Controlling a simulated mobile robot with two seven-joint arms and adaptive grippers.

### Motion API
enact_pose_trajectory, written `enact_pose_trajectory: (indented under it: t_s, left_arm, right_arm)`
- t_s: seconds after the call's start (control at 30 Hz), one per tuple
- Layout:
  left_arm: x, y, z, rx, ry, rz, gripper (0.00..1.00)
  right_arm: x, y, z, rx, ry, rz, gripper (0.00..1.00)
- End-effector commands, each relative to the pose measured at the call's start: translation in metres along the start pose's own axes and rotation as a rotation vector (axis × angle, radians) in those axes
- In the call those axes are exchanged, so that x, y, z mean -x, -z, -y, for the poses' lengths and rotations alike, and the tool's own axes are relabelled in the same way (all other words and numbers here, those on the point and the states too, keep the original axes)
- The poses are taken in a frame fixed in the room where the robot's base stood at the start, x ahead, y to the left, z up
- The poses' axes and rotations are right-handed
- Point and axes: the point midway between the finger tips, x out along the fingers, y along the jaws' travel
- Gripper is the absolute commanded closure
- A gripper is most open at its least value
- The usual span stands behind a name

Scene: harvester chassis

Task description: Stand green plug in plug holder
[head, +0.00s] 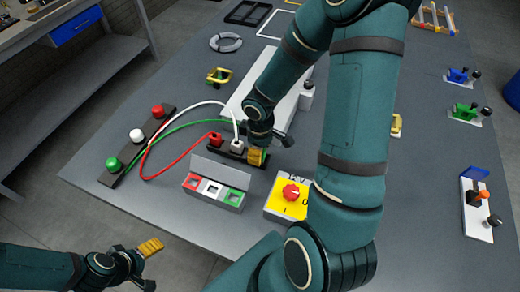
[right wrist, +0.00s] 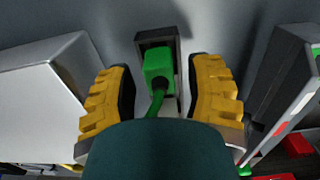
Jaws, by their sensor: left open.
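The green plug (right wrist: 158,65) shows in the right wrist view with its green cable running toward the camera. It is at the dark plug holder (right wrist: 155,37); I cannot tell how deep it sits. My right gripper (right wrist: 162,78) has its yellow fingers spread on both sides of the plug, with gaps. In the head view my right gripper (head: 257,156) is low at the right end of the holder (head: 228,157) and hides the green plug. A red plug (head: 214,138) and a white plug (head: 237,146) stand in the holder. My left gripper (head: 150,247) is open and empty at lower left.
A socket box (head: 212,202) with red, white and green openings lies in front of the holder. A yellow switch box (head: 288,197) is at its right. A strip with red, white and green knobs (head: 136,146) carries cables at left. A white box (head: 262,88) stands behind.

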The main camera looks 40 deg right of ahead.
Motion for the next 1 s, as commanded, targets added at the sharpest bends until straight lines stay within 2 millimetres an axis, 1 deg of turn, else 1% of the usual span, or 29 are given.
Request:
enact_pose_trajectory:
  t_s: [0.13, 0.27, 0.5, 0.6, 0.7, 0.83, 1.0]
  left_arm:
    - [0.0, 0.0, 0.0, 0.0, 0.0, 0.0, 0.22]
    - [0.0, 0.0, 0.0, 0.0, 0.0, 0.0, 0.22]
    - [0.0, 0.0, 0.0, 0.0, 0.0, 0.0, 0.22]
    - [0.0, 0.0, 0.0, 0.0, 0.0, 0.0, 0.22]
    - [0.0, 0.0, 0.0, 0.0, 0.0, 0.0, 0.22]
    - [0.0, 0.0, 0.0, 0.0, 0.0, 0.0, 0.22]
    - [0.0, 0.0, 0.0, 0.0, 0.0, 0.0, 0.22]
  right_arm:
    - [0.004, 0.0, 0.0, -0.002, -0.001, 0.0, 0.48]
    - [0.02, 0.0, -0.001, -0.001, -0.004, -0.002, 0.48]
    - [0.069, 0.001, -0.001, -0.003, -0.005, -0.004, 0.48]
    - [0.088, 0.001, -0.001, 0.0, -0.005, -0.004, 0.48]
    - [0.103, 0.001, 0.0, 0.0, -0.003, -0.003, 0.48]
    - [0.115, 0.0, -0.001, 0.0, -0.002, -0.001, 0.48]
    - [0.12, 0.0, 0.0, 0.0, 0.001, 0.0, 0.48]
